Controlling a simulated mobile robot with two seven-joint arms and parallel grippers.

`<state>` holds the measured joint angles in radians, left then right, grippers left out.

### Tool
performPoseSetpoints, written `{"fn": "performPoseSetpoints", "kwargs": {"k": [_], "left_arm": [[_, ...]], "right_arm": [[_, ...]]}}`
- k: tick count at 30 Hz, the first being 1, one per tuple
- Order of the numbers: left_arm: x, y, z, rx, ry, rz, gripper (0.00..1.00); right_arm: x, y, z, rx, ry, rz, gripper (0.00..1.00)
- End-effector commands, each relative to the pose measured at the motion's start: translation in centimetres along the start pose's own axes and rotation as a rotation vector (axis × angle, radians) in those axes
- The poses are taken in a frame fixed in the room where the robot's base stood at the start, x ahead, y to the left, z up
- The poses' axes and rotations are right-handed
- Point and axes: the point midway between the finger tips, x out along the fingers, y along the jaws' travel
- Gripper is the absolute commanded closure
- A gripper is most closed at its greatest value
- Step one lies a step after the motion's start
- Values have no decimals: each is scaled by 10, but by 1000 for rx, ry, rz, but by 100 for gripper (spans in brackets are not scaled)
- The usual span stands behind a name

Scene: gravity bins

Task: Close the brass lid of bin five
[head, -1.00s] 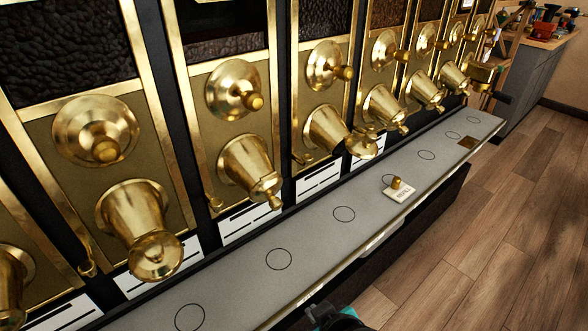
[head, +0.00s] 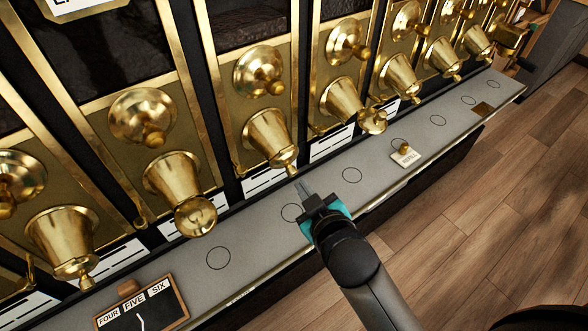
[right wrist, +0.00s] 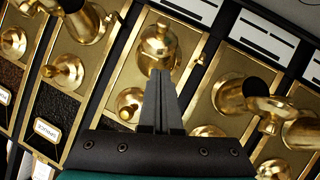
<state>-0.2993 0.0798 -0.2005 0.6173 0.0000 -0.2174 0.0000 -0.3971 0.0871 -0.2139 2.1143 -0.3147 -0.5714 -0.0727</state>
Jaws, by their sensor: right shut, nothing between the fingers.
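A row of brass spouts runs along the bins; I cannot tell from the pictures which one is bin five. In the head view one spout (head: 176,172) has a round lid (head: 195,215) showing face-on at its mouth. A spout to its right (head: 268,136) has its lid down over the mouth. Farther right, a lid (head: 373,121) stands out beside its spout (head: 340,98). My right gripper (head: 303,187) is shut and empty, just below and right of the middle spout. In the right wrist view its fingers (right wrist: 161,85) point at the brass fronts, and a spout at right shows a dark open mouth (right wrist: 262,90).
A grey shelf (head: 218,232) with ringed marks runs below the spouts. A chalkboard reading FOUR FIVE SIX (head: 140,305) stands at its near left. A small refill card (head: 405,155) with a brass knob sits farther along.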

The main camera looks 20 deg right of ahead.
Motion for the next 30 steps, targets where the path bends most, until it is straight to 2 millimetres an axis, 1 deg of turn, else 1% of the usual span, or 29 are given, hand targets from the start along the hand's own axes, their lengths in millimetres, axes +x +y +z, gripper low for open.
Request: {"fn": "performPoseSetpoints", "kwargs": {"k": [17, 18, 21, 24, 30], "left_arm": [[24, 0, 2, 0, 0, 0, 27], [27, 1, 2, 0, 0, 0, 27], [33, 1, 2, 0, 0, 0, 27], [36, 1, 3, 0, 0, 0, 27], [38, 1, 3, 0, 0, 0, 27]], "right_arm": [[93, 0, 1, 3, 0, 0, 100], [98, -1, 7, 2, -4, -1, 100], [108, -1, 19, 1, -4, -1, 100], [114, -1, 25, 1, -3, -1, 100], [119, 0, 29, 1, -1, -1, 100]]}}
